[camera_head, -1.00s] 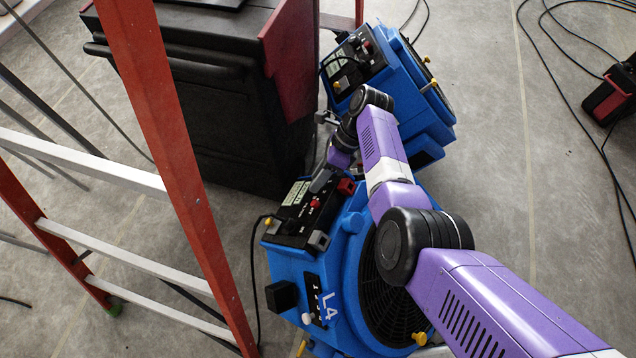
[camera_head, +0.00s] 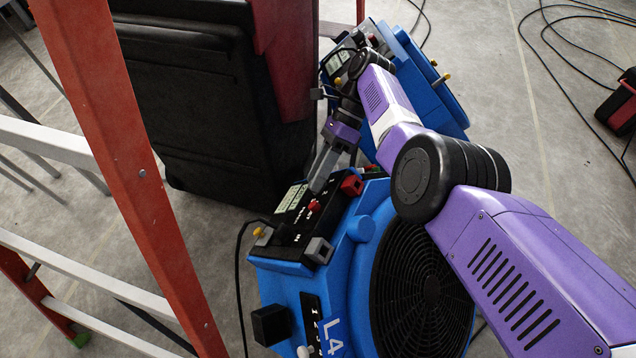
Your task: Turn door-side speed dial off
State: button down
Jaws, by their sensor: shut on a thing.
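A blue blower marked L4 (camera_head: 357,275) stands in the lower middle with a black control panel (camera_head: 285,235) on its upper left. The panel has a red knob (camera_head: 314,207), a yellow knob (camera_head: 258,232) and a white label. My gripper (camera_head: 317,188) points down at the panel's far part, just beyond the red knob. Its grey fingers are shut on a small dial there, which they hide, so I cannot read its setting. A second blue blower (camera_head: 440,90) stands behind, with its own panel (camera_head: 342,60) partly covered by my arm. I cannot tell which blower is door-side.
A red ladder with white rungs (camera_head: 140,172) stands close on the left. A large black cabinet with a red side (camera_head: 205,110) stands behind the near blower. Cables (camera_head: 560,62) and a red-black object (camera_head: 620,105) lie at right. Grey floor is open between.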

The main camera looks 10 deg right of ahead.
jog(key=shift+f+g+b, duration=0.1)
jog(key=shift+g+b, duration=0.2)
jog(key=shift+b, duration=0.4)
jog(key=c, duration=1)
grip_release()
notch_tip(320, 180, up, 20)
jog(key=p, duration=2)
